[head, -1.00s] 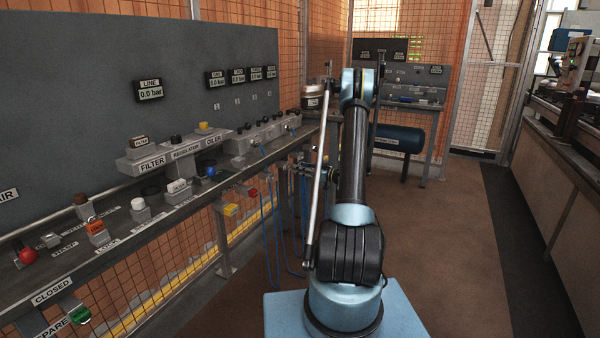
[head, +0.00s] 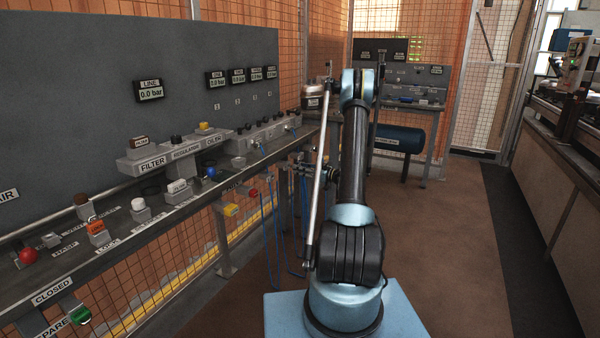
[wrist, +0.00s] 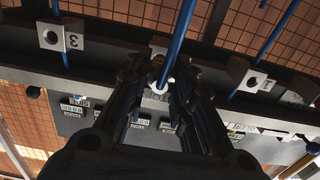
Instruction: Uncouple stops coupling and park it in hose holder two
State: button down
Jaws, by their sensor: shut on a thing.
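In the wrist view my gripper (wrist: 159,78) is shut on a coupling (wrist: 159,89), a small part with a pale ring at the end of a blue hose (wrist: 180,35). A hose holder marked 3 (wrist: 62,36) is at the upper left, with another blue hose by it. A holder (wrist: 158,45) sits right behind my fingertips, its number hidden. Another holder (wrist: 252,81) is to the right. I cannot tell whether the held coupling touches the middle holder.
In the head view a long bench (head: 110,237) with valves and labelled blocks runs along the left. Blue hoses (head: 275,245) hang below its far end. A blue tank (head: 398,138) stands under a far table. The floor (head: 450,230) on the right is clear.

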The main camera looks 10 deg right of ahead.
jog(key=shift+x, duration=1.35)
jog(key=c, duration=1.3)
grip_release()
jog(key=shift+s+d, duration=0.1)
jog(key=shift+d, duration=0.05)
jog(key=v, duration=1.1)
jog(key=shift+s+d, duration=0.15)
jog(key=shift+d, duration=0.15)
